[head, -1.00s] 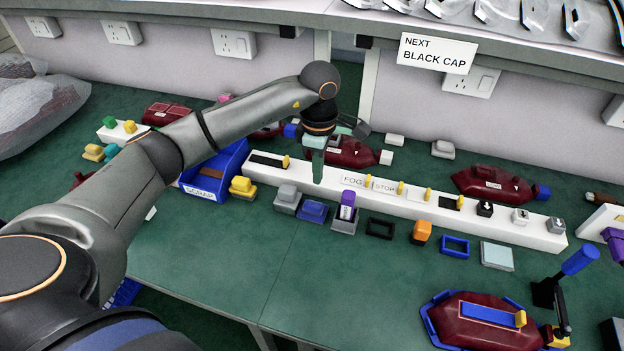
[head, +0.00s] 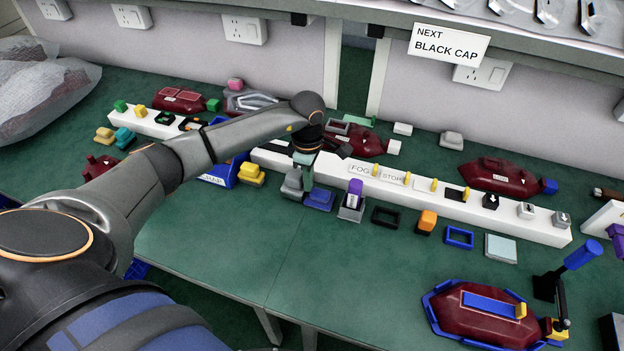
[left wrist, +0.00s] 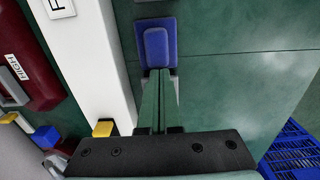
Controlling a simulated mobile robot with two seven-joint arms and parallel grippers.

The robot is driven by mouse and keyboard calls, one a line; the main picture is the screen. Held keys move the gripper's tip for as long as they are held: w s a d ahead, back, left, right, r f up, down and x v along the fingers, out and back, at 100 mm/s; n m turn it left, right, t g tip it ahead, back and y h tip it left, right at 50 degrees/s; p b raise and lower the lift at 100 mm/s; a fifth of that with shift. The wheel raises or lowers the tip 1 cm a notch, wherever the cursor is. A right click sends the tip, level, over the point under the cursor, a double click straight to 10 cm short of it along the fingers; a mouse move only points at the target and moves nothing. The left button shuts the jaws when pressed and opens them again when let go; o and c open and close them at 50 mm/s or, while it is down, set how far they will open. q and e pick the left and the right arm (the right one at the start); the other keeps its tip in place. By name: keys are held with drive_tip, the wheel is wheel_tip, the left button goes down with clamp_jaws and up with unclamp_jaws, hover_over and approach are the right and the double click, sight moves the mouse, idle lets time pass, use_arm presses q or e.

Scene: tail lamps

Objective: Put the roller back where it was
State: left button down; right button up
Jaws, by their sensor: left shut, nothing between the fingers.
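My left gripper (head: 306,184) is shut and empty, its green fingers pointing down between a grey block (head: 291,186) and a blue block (head: 320,199) in front of the white rail. In the left wrist view the closed fingers (left wrist: 158,76) end at the near edge of the blue block (left wrist: 156,45); I cannot tell whether they touch it. A purple-topped piece (head: 354,188) stands upright in a grey holder (head: 351,214) to the right. I cannot tell for sure which thing is the roller. My right gripper is not in view.
The white rail (head: 520,228) with yellow pegs runs behind the blocks. Dark red lamps (head: 496,176) lie behind it. A lamp in a blue-rimmed fixture (head: 480,320) and a blue-handled lever (head: 582,254) stand at front right. The green table (head: 350,275) is clear at front centre.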

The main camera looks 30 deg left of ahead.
sight(294, 176)
use_arm(q)
drive_tip(key=shift+s+a+b, duration=0.2)
drive_tip(key=shift+s+a, duration=0.05)
drive_tip(key=shift+a, duration=0.7)
drive_tip(key=shift+s+a+b, duration=0.15)
drive_tip(key=shift+s+a, duration=0.05)
drive_tip(key=shift+a, duration=0.7)
